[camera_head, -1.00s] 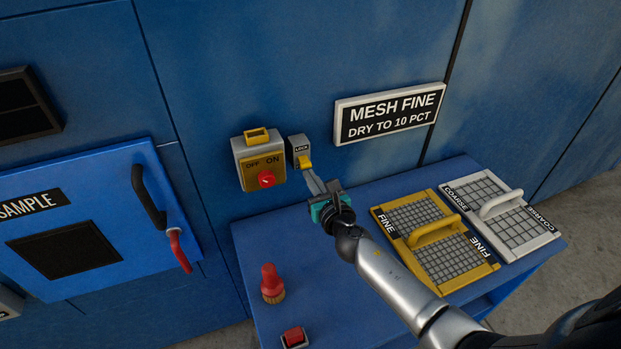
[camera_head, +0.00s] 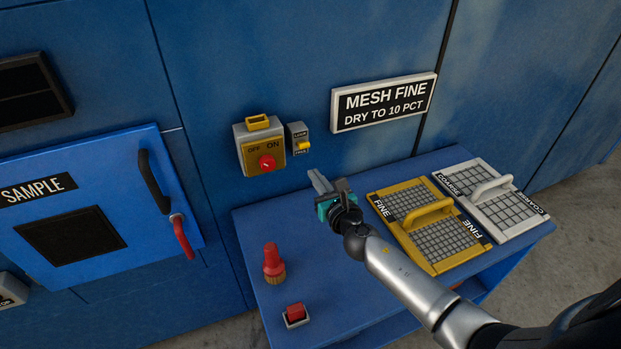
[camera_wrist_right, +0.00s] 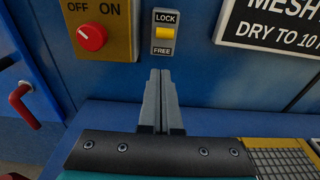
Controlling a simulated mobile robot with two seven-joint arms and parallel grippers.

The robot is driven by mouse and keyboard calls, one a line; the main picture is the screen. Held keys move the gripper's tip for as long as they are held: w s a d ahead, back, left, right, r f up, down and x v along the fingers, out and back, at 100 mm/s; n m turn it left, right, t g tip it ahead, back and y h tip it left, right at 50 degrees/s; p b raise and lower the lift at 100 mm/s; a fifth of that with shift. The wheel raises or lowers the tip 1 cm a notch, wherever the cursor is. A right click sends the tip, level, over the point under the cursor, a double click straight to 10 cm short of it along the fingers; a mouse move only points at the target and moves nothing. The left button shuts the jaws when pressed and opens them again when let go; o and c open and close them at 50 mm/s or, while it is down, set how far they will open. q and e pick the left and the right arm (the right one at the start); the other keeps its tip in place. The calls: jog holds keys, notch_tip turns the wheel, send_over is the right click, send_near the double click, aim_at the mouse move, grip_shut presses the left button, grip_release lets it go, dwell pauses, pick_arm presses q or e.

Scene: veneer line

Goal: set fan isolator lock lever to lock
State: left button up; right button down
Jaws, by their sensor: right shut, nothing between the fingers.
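The lock lever (camera_head: 303,146) is a small yellow tab on a grey plate beside the fan isolator box (camera_head: 246,160). In the right wrist view the lever (camera_wrist_right: 165,33) sits between the LOCK label above and the FREE label below, with both words readable. My right gripper (camera_head: 316,176) is shut and empty, below and in front of the lever, apart from it. In the right wrist view its closed fingertips (camera_wrist_right: 161,73) point at the wall under the FREE label. The isolator's red knob (camera_wrist_right: 92,37) is below the OFF and ON marks. My left gripper is not in view.
A blue bench (camera_head: 262,222) under the panel holds a red-handled brush (camera_head: 272,262), a red button (camera_head: 295,312), a yellow FINE mesh frame (camera_head: 464,262) and a white COARSE one (camera_head: 538,216). The SAMPLE door (camera_head: 140,215) with its handle is at left.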

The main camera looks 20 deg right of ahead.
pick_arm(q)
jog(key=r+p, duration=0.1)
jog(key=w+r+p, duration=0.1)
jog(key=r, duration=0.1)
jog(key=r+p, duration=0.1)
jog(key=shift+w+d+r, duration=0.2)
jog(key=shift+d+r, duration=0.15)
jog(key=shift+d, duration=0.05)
pick_arm(e)
jog(key=s+r, duration=0.6)
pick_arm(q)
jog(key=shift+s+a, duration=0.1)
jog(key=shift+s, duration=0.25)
pick_arm(e)
jog(key=shift+s, duration=0.1)
